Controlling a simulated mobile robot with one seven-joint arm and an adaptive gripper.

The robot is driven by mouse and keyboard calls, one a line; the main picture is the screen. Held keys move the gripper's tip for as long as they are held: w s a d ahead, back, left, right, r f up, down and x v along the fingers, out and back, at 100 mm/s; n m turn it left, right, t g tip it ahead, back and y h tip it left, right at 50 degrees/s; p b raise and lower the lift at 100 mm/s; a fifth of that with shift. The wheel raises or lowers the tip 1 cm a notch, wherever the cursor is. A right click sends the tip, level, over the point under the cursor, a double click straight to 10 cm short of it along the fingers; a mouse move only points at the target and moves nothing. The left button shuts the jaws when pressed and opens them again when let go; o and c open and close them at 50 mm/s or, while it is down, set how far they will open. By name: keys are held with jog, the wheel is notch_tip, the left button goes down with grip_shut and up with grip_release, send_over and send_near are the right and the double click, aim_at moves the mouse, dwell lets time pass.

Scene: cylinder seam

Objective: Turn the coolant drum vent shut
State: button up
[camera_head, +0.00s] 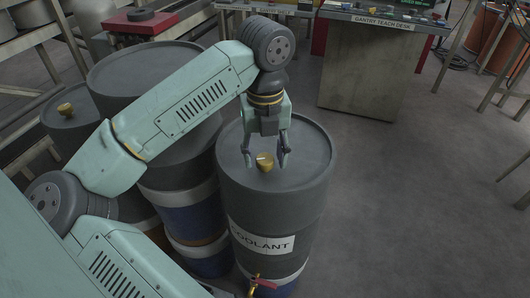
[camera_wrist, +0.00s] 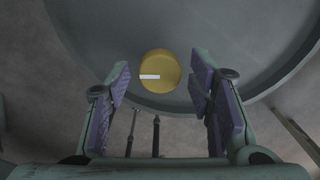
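The coolant drum (camera_head: 306,190) is a dark grey drum with a white label reading COOLANT. Its vent (camera_head: 265,162) is a small brass-yellow knob on the drum's top. In the wrist view the vent (camera_wrist: 160,72) is a yellow disc with a white mark running from its middle to its left edge. My gripper (camera_head: 266,160) is over the drum top, pointing down, with its fingers spread on either side of the vent. In the wrist view my gripper (camera_wrist: 160,95) is open, with clear gaps between both purple-padded fingers and the vent.
Other drums stand close on the left, one with a yellow cap (camera_head: 65,109). A red-handled tap (camera_head: 262,282) sticks out low on the coolant drum. The gantry teach desk (camera_head: 362,70) stands behind. The floor to the right (camera_head: 420,200) is clear.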

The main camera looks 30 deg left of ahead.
jog(key=c, duration=0.9)
jog(key=shift+c, duration=0.3)
